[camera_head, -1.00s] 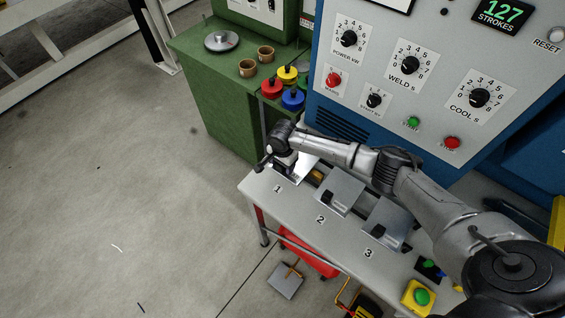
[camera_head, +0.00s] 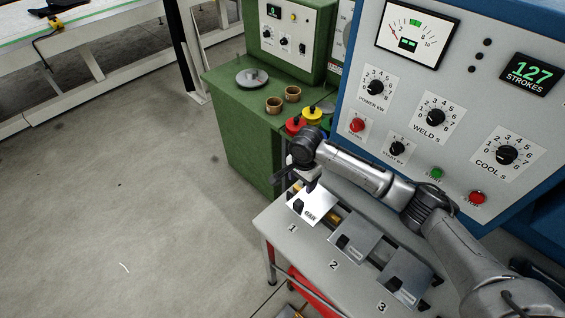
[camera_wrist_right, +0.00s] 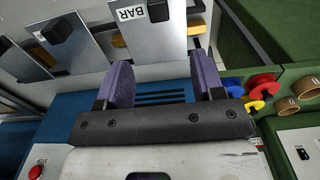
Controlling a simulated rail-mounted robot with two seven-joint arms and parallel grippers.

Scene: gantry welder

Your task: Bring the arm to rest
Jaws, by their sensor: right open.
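My right arm (camera_head: 350,175) reaches in from the right of the head view, over the small grey table. Its gripper (camera_head: 303,186) hangs above the back edge of station 1, near the bright plate marked BAR (camera_head: 312,208). In the right wrist view the gripper (camera_wrist_right: 161,82) shows two purple fingers set wide apart with nothing between them. The BAR plate (camera_wrist_right: 140,28) lies beyond the fingertips, apart from them as far as I can tell. My left gripper is in neither view.
The grey table (camera_head: 268,222) carries more plates at station 2 (camera_head: 352,242) and station 3 (camera_head: 405,278). A blue-and-grey welder panel (camera_head: 420,120) stands close behind the arm. A green cabinet (camera_head: 235,115) holds copper cups and coloured knobs. Open floor lies left.

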